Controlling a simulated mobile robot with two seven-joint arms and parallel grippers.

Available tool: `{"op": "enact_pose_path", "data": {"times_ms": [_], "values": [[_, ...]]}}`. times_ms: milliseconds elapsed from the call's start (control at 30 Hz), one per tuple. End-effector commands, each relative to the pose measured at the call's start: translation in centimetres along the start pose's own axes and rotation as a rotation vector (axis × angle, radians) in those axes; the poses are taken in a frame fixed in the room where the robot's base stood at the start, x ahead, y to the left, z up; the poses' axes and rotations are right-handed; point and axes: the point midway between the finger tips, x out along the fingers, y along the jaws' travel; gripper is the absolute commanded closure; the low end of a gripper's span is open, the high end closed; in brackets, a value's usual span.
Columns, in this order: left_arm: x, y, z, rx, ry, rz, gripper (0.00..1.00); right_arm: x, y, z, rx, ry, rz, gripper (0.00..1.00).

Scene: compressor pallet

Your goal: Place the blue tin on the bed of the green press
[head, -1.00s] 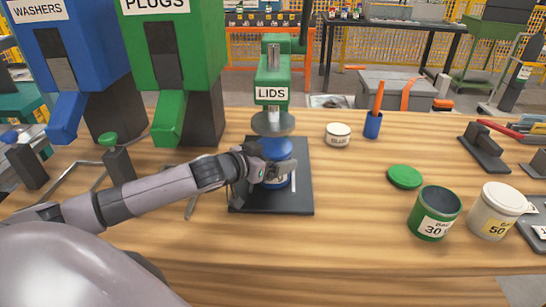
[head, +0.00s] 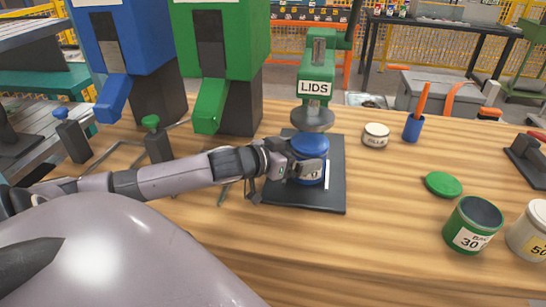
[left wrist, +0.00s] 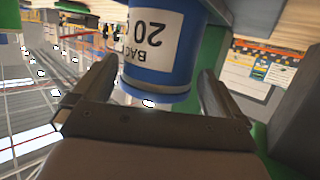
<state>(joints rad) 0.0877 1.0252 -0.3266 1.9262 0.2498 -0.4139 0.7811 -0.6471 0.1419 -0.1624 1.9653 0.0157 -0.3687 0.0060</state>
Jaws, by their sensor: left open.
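The blue tin (head: 311,147) stands upright with its blue top showing, on the dark flat bed (head: 290,200) of the green press (head: 318,65) marked LIDS. The round press head (head: 314,118) is above and just behind the tin's top. My left gripper (head: 306,170) is at the tin from the left, and one finger covers part of its label. In the left wrist view the tin (left wrist: 160,50) shows upside down, with "20" on its label. There the open fingers of my left gripper (left wrist: 156,92) lie either side of it, with gaps visible. My right gripper is not in view.
Blue and green dispensers (head: 212,60) stand left of the press. A small white tin (head: 375,135), a blue cup (head: 413,128), a green lid (head: 443,184) and an open green tin (head: 472,225) are to the right. Wood between them and the bed is clear.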

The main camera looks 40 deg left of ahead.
Motion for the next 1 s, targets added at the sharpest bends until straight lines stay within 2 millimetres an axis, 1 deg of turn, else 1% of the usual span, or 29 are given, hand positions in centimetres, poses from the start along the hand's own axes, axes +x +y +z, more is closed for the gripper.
{"op": "enact_pose_path", "data": {"times_ms": [33,200,600,800,1000], "values": [[-0.6,0.0,0.1,0.001,-0.003,0.000,0.00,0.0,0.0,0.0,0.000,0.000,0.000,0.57],[-2.3,0.1,0.1,0.003,-0.003,0.003,0.00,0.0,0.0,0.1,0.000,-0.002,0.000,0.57],[-5.6,0.1,0.1,-0.001,-0.003,0.002,0.00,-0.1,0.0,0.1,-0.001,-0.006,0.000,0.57],[-7.0,0.1,0.0,-0.001,-0.002,0.002,0.00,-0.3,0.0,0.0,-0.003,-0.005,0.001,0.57],[-7.8,0.1,0.0,0.001,0.000,0.002,0.00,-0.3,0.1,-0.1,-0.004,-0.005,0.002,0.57]]}}
